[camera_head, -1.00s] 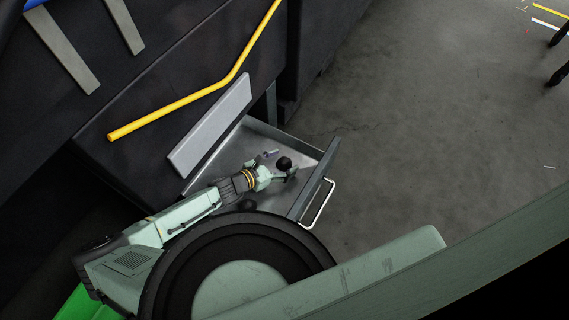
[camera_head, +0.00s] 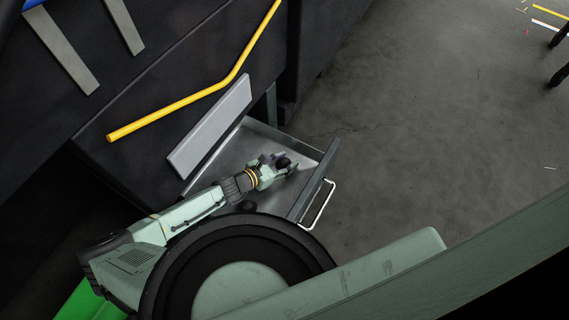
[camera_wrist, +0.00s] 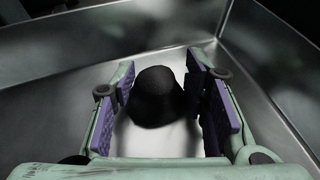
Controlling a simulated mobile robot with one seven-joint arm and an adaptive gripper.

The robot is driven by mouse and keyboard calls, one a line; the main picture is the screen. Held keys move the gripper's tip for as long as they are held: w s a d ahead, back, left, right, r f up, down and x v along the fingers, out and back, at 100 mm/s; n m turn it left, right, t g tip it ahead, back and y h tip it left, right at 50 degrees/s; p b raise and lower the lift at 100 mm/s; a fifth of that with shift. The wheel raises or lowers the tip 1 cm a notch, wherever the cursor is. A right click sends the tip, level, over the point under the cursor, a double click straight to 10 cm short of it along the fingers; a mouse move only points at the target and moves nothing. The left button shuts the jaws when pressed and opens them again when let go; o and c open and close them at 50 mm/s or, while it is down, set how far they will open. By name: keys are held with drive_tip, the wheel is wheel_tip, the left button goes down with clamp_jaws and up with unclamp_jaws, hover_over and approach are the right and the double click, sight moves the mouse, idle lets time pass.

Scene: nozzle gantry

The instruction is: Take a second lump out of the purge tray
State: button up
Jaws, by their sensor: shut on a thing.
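A dark rounded lump (camera_head: 283,162) is in the open metal purge tray (camera_head: 235,147). In the wrist view the lump (camera_wrist: 157,98) is matte black and sits between my gripper's two purple pads. My gripper (camera_head: 281,166) is inside the tray, its fingers on either side of the lump and shut on it. The wrist view shows the gripper (camera_wrist: 163,88) with the tray floor bright below. I cannot tell whether the lump touches the floor. A second dark shape (camera_head: 248,206) shows beside my arm, partly hidden; I cannot tell what it is.
The tray's front panel (camera_head: 314,181) with a white handle (camera_head: 318,205) faces open grey floor (camera_head: 420,130) on the right. A yellow bar (camera_head: 190,97) and a grey plate (camera_head: 210,125) are on the dark machine above the tray. Metal tray walls (camera_wrist: 150,32) surround my gripper closely.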

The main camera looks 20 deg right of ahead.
drive_tip(key=c, duration=0.4)
drive_tip(key=shift+o, duration=0.2)
